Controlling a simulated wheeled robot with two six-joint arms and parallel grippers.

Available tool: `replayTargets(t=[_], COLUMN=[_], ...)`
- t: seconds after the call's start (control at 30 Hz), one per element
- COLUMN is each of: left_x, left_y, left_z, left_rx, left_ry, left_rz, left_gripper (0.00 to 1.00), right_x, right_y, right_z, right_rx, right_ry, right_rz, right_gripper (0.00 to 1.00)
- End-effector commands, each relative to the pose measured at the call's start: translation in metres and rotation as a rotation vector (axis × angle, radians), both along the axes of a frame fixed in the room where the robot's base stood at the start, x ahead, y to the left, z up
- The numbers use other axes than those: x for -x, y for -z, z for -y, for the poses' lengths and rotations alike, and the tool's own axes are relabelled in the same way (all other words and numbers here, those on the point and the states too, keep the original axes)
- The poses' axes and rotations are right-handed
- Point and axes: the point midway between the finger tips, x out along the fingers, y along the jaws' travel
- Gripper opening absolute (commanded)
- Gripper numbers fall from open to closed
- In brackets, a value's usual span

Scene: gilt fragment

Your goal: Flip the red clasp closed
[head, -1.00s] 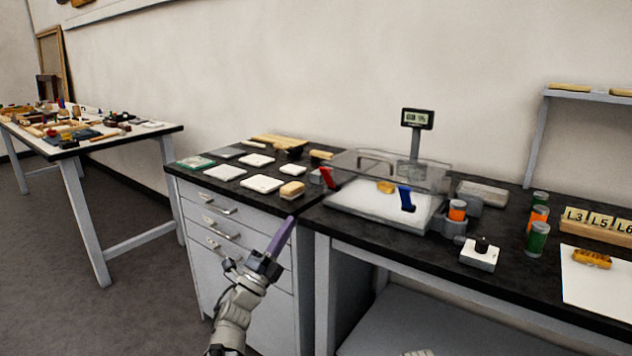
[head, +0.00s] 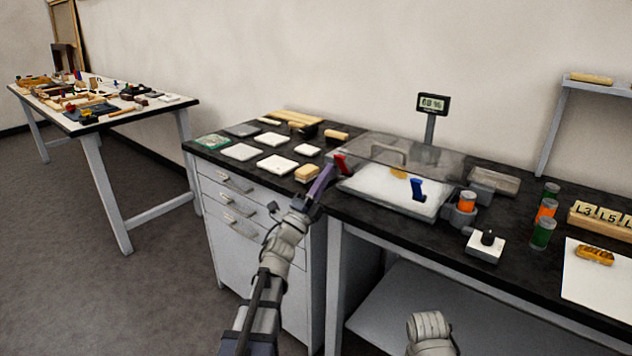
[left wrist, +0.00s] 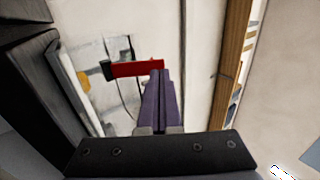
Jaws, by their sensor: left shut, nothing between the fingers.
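The red clasp (head: 341,164) stands up, tilted, at the left end of the clear-lidded case (head: 395,199) on the black bench. A blue clasp (head: 418,189) stands at the case's front right. My left gripper (head: 326,174) has purple fingers, shut and empty, with the tips right beside the red clasp. In the left wrist view the red clasp (left wrist: 136,68) lies across just beyond the fingertips (left wrist: 157,76); I cannot tell whether they touch. A gold piece lies inside the case under the lid. My right gripper is not in view; part of my right arm shows at the bottom.
White pads (head: 277,164) and a sponge-like block (head: 307,173) lie left of the case. A display (head: 432,104) on a post stands behind it. Several jars (head: 541,233) and a knob box (head: 485,246) stand to the right. The floor at left is open.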

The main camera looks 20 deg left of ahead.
Motion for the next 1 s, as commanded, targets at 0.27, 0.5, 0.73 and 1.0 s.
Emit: replayTargets(t=[0.27, 0.5, 0.73, 1.0], left_x=[-0.017, -0.018, -0.018, -0.022], left_y=[-0.013, -0.013, -0.015, -0.031], left_z=[0.005, 0.006, 0.006, 0.008], left_rx=[-0.001, -0.001, -0.004, -0.04], left_ry=[-0.001, -0.001, 0.0, 0.001], left_rz=[0.0, 0.0, -0.007, -0.115], left_gripper=[0.0, 0.0, 0.0, 0.0], right_x=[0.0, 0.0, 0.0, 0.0], right_y=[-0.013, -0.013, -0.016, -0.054], right_z=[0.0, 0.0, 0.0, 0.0], right_rx=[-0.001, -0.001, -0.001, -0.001], right_ry=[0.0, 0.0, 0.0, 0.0], right_rz=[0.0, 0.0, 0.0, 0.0], right_gripper=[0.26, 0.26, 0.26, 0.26])
